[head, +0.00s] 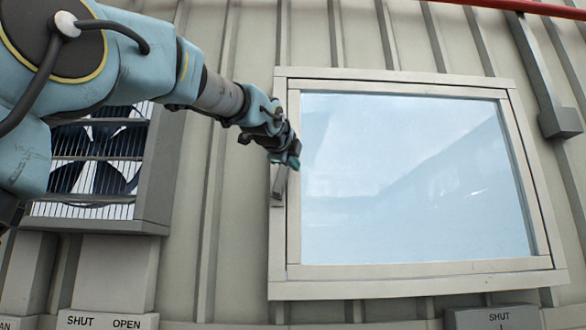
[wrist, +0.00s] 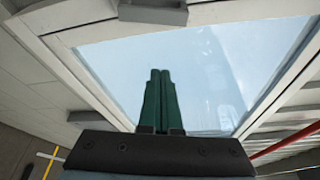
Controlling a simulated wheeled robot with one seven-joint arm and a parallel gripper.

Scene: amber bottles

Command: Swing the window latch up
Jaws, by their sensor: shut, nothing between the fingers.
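The window latch (head: 279,183) is a short grey bar on the left side of the window frame. It points mostly downward, and my gripper hides part of its upper end in the head view.
The window frame (head: 420,277) surrounds a pale glass pane (head: 415,180). A fan housing (head: 155,170) stands out at left. A red pipe (head: 530,7) crosses the upper right.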

